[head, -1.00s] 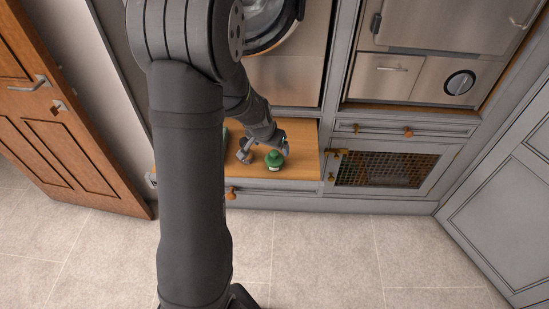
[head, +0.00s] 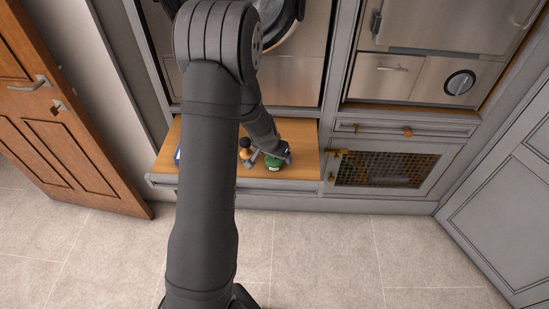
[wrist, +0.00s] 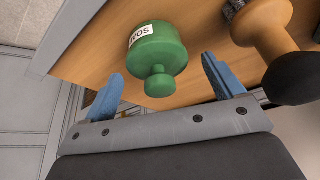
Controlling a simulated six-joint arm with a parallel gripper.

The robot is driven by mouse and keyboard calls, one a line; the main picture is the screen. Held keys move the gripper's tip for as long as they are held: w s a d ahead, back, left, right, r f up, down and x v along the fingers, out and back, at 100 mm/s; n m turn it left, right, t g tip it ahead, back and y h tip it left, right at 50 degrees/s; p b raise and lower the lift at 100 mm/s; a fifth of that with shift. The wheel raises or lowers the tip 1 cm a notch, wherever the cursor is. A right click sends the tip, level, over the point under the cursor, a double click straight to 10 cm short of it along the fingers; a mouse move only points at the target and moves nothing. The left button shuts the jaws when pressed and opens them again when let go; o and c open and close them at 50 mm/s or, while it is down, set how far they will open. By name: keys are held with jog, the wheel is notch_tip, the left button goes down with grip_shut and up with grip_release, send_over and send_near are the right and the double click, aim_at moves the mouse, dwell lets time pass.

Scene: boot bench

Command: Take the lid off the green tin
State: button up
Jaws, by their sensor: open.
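The green tin (head: 273,164) stands on the wooden bench top, partly covered by my gripper in the head view. In the wrist view the green tin (wrist: 157,50) shows a white label with dark letters, and its lid has a round green knob (wrist: 158,83). My gripper (wrist: 165,85) is open, with one blue finger on each side of the knob. The fingers look apart from the tin, and nothing is held between them.
A wooden-handled tool (wrist: 262,28) with a dark end stands close to the tin; it also shows in the head view (head: 246,150). The bench top (head: 304,161) is clear to the right of the tin.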

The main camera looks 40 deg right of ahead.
jog(key=c, duration=1)
jog(key=shift+c, duration=0.2)
jog(key=shift+r, duration=0.1)
